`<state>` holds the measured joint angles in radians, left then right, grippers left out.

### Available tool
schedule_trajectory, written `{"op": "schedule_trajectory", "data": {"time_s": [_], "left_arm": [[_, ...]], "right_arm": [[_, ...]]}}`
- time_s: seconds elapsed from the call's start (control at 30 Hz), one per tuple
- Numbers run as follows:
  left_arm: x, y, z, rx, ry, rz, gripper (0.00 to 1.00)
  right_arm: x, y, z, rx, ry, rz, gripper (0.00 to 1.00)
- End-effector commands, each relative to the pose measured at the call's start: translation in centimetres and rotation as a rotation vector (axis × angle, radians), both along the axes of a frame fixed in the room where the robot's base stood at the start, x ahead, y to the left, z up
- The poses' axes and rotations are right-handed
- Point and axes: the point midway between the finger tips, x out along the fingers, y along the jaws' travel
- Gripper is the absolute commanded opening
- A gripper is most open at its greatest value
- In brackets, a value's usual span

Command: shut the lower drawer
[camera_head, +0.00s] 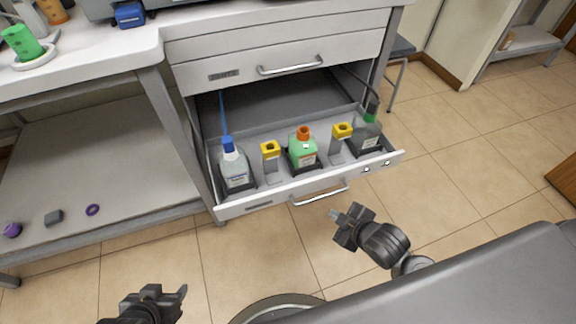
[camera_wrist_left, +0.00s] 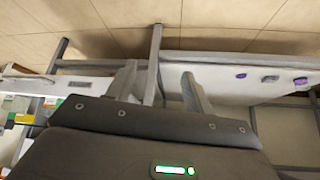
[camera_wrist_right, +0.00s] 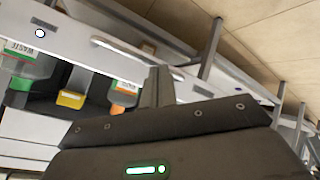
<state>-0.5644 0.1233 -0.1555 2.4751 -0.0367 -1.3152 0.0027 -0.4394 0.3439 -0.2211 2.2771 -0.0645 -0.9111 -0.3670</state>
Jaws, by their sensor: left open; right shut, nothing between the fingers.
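The lower drawer (camera_head: 262,197) is pulled far out below the workbench. It holds several bottles and yellow-topped grey holders. Its curved handle (camera_head: 320,196) is on the front face, and it also shows in the right wrist view (camera_wrist_right: 130,52). My right gripper (camera_head: 334,214) is shut and empty, just in front of the drawer front, below and right of the handle; I cannot tell whether it touches. In the right wrist view its closed fingers (camera_wrist_right: 158,84) point toward the drawer front. My left gripper (camera_head: 180,294) is open and empty, low at the left, away from the drawer.
The upper drawer (camera_head: 270,62) above is shut. A lower shelf (camera_head: 100,150) at the left holds a purple ring (camera_head: 92,210) and a grey block (camera_head: 54,217). A stool (camera_head: 400,50) stands right of the cabinet.

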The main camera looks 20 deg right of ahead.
Motion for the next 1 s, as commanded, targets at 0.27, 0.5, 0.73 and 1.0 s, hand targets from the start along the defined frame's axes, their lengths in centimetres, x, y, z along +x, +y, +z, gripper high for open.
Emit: {"op": "schedule_trajectory", "data": {"time_s": [0.27,0.5,0.73,1.0], "left_arm": [[3.1,-2.5,3.2,-0.061,-0.224,-0.062,0.52],[5.1,-4.8,6.5,-0.124,-0.418,-0.114,0.52],[5.6,-5.5,7.7,-0.147,-0.484,-0.131,0.52],[5.8,-5.7,7.9,-0.153,-0.500,-0.135,0.52]], "right_arm": [[5.4,1.6,2.9,-0.219,-0.470,0.456,0.00],[6.3,1.8,5.7,-0.384,-0.893,0.792,0.00],[5.9,1.4,6.7,-0.427,-1.044,0.883,0.00],[6.6,2.1,6.8,-0.426,-1.052,0.883,0.00]]}}
